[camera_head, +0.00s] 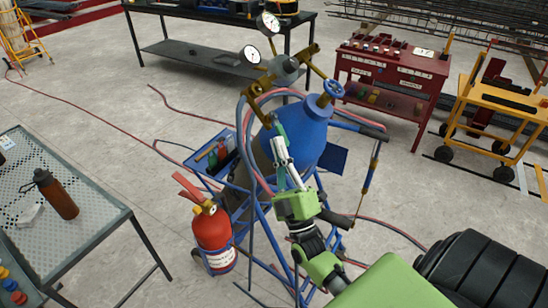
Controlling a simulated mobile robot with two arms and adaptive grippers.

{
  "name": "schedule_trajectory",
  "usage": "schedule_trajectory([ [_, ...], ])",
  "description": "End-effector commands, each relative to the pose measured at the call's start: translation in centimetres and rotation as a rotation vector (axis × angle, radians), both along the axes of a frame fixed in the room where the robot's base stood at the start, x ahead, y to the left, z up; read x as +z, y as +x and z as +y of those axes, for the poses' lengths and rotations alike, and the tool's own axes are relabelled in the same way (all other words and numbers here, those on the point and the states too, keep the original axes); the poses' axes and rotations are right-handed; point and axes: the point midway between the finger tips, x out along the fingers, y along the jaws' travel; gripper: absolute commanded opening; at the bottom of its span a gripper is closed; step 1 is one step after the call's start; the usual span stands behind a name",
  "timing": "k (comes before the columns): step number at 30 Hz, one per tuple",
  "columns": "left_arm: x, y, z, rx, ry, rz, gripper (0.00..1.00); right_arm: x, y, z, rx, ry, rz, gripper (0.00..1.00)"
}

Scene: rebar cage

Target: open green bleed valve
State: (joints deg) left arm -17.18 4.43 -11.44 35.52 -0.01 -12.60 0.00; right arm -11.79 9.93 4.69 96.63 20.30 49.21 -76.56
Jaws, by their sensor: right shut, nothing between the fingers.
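A blue gas cylinder (308,135) stands tilted in a blue frame cart in the middle of the head view. A blue handwheel (333,88) sits at its top, and a brass regulator with two round gauges (271,23) is above it. My right gripper (279,135) reaches up in front of the cylinder, its fingers closed with nothing between them. A slim teal-green part (280,121) shows at the fingertips; I cannot tell whether it is the green bleed valve or whether the fingers touch it. My left gripper is not in view.
A red fire extinguisher (213,236) stands left of the cart. Hoses loop around the cylinder and run over the floor. A perforated grey table (85,222) with a brown bottle (57,194) is at left. A red cabinet (393,72) and yellow trolley (500,100) stand at right.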

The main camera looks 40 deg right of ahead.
Motion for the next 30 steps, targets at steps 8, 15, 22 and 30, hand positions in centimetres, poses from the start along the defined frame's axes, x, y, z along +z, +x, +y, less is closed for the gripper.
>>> schedule_trajectory([
  [8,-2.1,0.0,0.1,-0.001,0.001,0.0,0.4,-0.6,0.1,-1.2,0.057,-0.062,-0.026,0.0],
  [15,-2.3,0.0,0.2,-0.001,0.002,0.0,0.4,-0.6,0.1,-1.6,0.056,-0.062,-0.027,0.0],
  [22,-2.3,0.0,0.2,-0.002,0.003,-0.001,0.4,-0.5,0.2,-1.7,0.056,-0.061,-0.026,0.0],
  [30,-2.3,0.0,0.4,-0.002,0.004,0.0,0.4,-0.6,0.1,-1.8,0.055,-0.061,-0.026,0.0],
])
